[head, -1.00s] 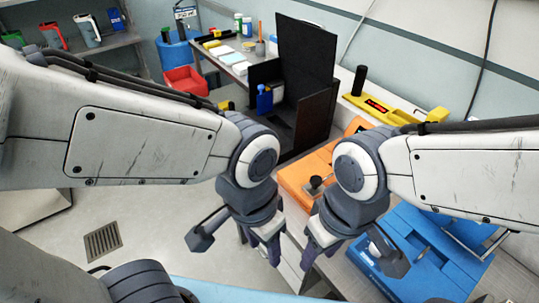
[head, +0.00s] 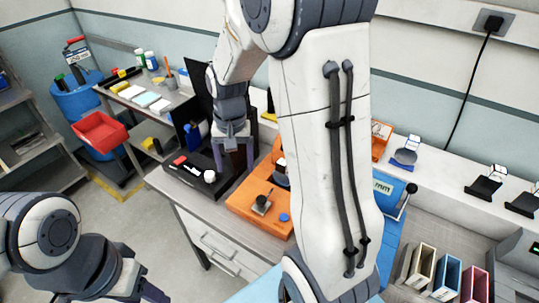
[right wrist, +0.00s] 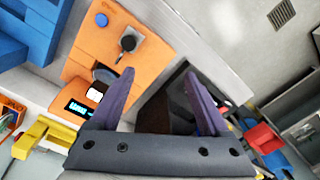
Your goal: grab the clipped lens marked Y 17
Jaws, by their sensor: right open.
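I cannot read a Y 17 mark anywhere. My right gripper (head: 234,165) is open and empty, fingers down, above the bench between a black tray and an orange device. In the right wrist view its two purple fingers (right wrist: 164,95) are apart with a dark surface beyond. My left gripper (head: 152,292) shows only partly at the lower left.
The orange device (head: 245,206) has a knob and blue button. The black tray (head: 185,178) lies left of it. A blue device (head: 388,195) is partly behind my right arm. Coloured upright boxes (head: 447,275) stand at the lower right. A red bin (head: 97,132) is far left.

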